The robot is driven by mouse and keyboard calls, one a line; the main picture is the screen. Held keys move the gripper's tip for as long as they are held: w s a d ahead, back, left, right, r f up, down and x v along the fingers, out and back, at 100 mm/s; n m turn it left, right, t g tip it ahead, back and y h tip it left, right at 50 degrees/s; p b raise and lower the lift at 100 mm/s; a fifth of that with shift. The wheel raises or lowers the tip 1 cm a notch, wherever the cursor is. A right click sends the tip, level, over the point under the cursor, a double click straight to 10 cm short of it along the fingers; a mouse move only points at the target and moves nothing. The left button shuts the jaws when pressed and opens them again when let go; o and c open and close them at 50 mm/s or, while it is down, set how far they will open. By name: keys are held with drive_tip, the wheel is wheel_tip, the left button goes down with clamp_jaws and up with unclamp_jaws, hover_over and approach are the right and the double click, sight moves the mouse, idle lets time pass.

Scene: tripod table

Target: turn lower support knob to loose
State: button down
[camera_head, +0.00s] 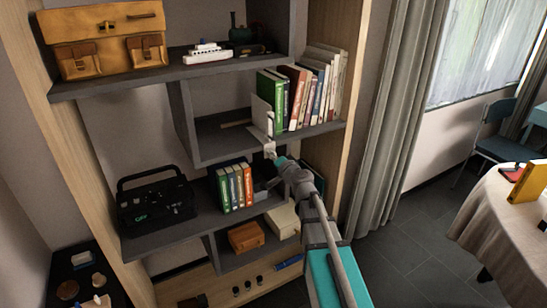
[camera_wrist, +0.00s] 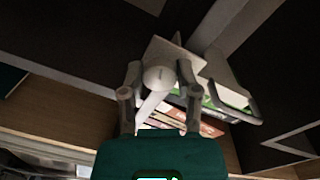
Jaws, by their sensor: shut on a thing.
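A pale round knob (camera_wrist: 158,79) sits between the two fingers of my gripper (camera_wrist: 158,72) in the wrist view. The fingers touch or nearly cover its sides, and my gripper is shut on it. A pale plate (camera_wrist: 160,51) lies behind the knob, and a pale strip runs down from it. In the head view, my gripper (camera_head: 273,157) is at the front edge of the middle shelf, at the small white knob (camera_head: 269,147) below a white upright piece (camera_head: 261,116). Any mark showing the knob's setting cannot be made out.
A row of books (camera_head: 311,87) stands right beside the white piece. Below are more books (camera_head: 235,187), a black radio (camera_head: 154,200) and boxes (camera_head: 283,221). A grey angled bar (camera_wrist: 232,92) lies close to the right finger. A draped table (camera_head: 490,222) stands at far right.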

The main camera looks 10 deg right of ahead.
drive_tip(key=shift+c, duration=1.7)
unclamp_jaws()
drive_tip(key=shift+m, duration=0.3)
